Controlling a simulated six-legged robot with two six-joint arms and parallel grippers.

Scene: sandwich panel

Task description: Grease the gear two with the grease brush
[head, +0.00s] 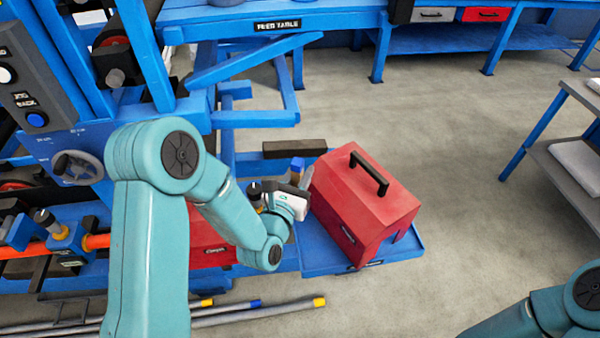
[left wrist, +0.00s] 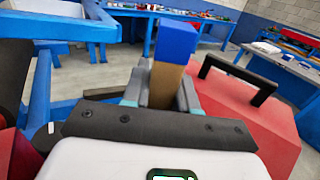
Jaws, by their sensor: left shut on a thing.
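My left gripper (head: 298,180) is beside the left side of a red toolbox. In the left wrist view its fingers (left wrist: 163,92) are shut on a brown upright piece with a blue block on top, which I take to be the grease brush (left wrist: 175,42). The brush's blue end (head: 297,163) also shows in the head view, just above the gripper; its lower part is hidden. I cannot make out gear two in either view. Only a link of my right arm shows at the bottom right of the head view; its gripper is out of frame.
The red toolbox (head: 350,205) with a black handle stands on a blue tray (head: 402,248) just right of the gripper. A blue machine with a handwheel (head: 78,167) stands at left. Pipes (head: 258,313) lie on the floor in front. Open floor (head: 455,160) lies to the right.

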